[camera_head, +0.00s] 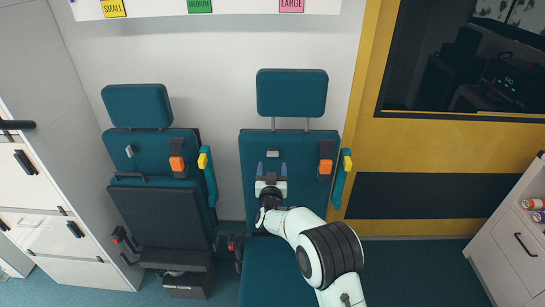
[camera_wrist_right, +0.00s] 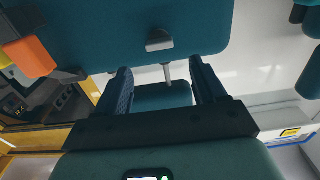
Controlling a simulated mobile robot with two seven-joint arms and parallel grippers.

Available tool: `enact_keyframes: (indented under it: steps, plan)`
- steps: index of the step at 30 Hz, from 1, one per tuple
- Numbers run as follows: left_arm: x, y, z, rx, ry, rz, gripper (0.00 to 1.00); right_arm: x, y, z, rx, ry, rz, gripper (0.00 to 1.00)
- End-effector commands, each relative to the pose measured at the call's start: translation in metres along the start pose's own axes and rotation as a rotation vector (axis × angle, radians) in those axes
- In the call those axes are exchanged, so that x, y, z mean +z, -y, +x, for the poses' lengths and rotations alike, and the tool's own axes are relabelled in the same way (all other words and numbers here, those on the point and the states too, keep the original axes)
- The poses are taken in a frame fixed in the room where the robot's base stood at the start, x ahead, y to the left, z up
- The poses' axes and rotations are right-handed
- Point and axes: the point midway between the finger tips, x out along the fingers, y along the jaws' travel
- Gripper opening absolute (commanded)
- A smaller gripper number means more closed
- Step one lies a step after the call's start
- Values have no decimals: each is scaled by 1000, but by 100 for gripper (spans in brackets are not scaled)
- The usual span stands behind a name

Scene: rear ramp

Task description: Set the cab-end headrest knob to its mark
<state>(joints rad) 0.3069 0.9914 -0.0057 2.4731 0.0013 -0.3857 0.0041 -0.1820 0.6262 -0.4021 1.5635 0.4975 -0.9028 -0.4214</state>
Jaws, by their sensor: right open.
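Two teal seats stand against the wall. The right seat's headrest (camera_head: 292,93) is raised on two metal posts; the left seat's headrest (camera_head: 137,105) sits lower. A small grey knob (camera_head: 272,153) is on the upper backrest of the right seat, and a similar knob (camera_head: 129,151) on the left one. I cannot tell which seat is the cab-end one. My right gripper (camera_head: 270,170) is open and empty before the right backrest, just below its knob. In the wrist view, the knob (camera_wrist_right: 160,40) appears between and beyond the fingertips (camera_wrist_right: 160,68), apart from them. My left gripper is out of view.
Orange buckles (camera_head: 325,167) and yellow-topped armrests (camera_head: 347,160) flank the backrests. SMALL, MEDIUM and LARGE labels (camera_head: 200,6) line the wall above. White cabinets (camera_head: 520,240) stand at both sides. The left seat's cushion is folded up.

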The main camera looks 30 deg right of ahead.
Motion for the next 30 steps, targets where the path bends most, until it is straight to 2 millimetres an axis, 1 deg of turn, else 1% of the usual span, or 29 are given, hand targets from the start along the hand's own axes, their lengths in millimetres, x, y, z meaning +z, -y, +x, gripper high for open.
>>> enact_keyframes:
  steps: [1, 6, 12, 18, 26, 27, 29, 30]
  plan:
    - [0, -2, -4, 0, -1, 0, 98, -1, 0, 10, 1, -2, -1, 70]
    - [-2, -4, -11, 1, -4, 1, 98, 0, 0, 38, 0, 0, -1, 70]
    - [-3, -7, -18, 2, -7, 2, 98, 0, 0, 59, 0, 1, 0, 70]
    - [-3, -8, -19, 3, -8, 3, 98, 1, 0, 66, -1, 2, 1, 70]
    - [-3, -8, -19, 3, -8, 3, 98, 1, 0, 67, -1, 3, 1, 70]
    - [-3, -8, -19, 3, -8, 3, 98, 1, 0, 67, -1, 3, 1, 57]
    - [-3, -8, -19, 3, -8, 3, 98, 1, 0, 67, -1, 3, 1, 38]
    - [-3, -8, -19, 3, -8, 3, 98, 1, 0, 66, -1, 3, 1, 25]
